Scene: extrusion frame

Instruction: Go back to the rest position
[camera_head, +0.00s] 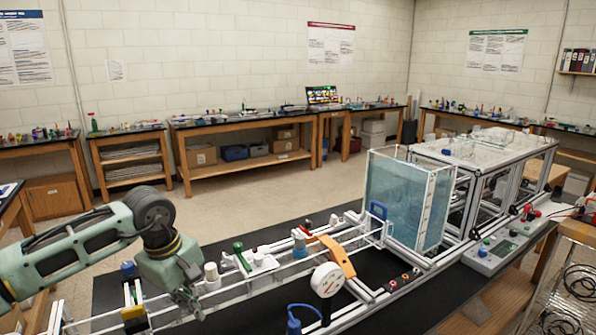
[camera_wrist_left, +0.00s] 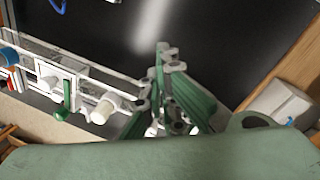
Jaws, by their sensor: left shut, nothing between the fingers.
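My left arm comes in from the left in the head view. Its gripper (camera_head: 190,305) points down over the near left part of the extrusion frame (camera_head: 255,279), beside the white cylindrical fittings. The left wrist view shows its green fingers (camera_wrist_left: 163,50) shut with nothing between them, above the black bench top (camera_wrist_left: 220,40). Whether the fingertips touch the rail is not clear. My right gripper is in neither view.
A clear water tank (camera_head: 395,205) stands on the frame at the right, with a white round gauge (camera_head: 327,280) and an orange bracket (camera_head: 338,257) nearer me. A green-handled valve (camera_head: 241,255) stands close right of my gripper. Open floor lies beyond the bench.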

